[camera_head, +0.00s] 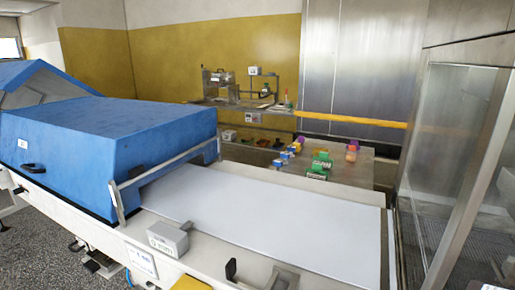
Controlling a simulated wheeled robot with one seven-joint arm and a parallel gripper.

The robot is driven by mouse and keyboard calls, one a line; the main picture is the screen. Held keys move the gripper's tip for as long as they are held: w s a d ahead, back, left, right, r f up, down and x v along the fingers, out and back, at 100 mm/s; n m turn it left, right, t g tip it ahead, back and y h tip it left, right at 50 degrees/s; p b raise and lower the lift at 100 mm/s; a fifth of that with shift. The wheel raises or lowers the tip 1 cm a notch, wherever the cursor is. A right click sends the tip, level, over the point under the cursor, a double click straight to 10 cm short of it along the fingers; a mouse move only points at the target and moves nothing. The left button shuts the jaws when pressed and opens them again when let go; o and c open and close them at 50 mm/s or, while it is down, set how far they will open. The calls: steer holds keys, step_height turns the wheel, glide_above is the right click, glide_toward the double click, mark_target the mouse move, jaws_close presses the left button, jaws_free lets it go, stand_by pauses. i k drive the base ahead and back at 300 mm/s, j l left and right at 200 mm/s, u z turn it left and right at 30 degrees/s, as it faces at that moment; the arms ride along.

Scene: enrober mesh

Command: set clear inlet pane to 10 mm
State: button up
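A clear pane in a metal frame (455,115) shows on the stainless machine at the right edge of the head view. I cannot tell for sure that it is the inlet pane. The mesh or belt inside shows dimly through it at the lower right. Its lower edge and any 10 mm scale are not readable from here. My gripper is not in view.
A white conveyor belt (265,220) runs from under a blue hood (110,140) toward the machine. A small grey box (168,238) sits on the near rail, with a black handle (231,269) beside the belt. Behind stand a table with coloured blocks (319,165) and a shelf (240,104).

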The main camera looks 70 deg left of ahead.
mark_target(137, 173)
steer(key=k+u, duration=0.25)
steer(key=k+j+u, duration=0.25)
steer(key=u, duration=0.45)
steer(key=l+u, duration=0.1)
steer(key=u, duration=0.3)
steer(key=k+u, duration=0.1)
steer(key=u, duration=1.2)
steer(key=k+l+u, duration=0.35)
steer(key=k+l, duration=0.25)
steer(key=i+j+z, duration=0.3)
steer(key=i+j, duration=1.05)
steer(key=j, duration=0.15)
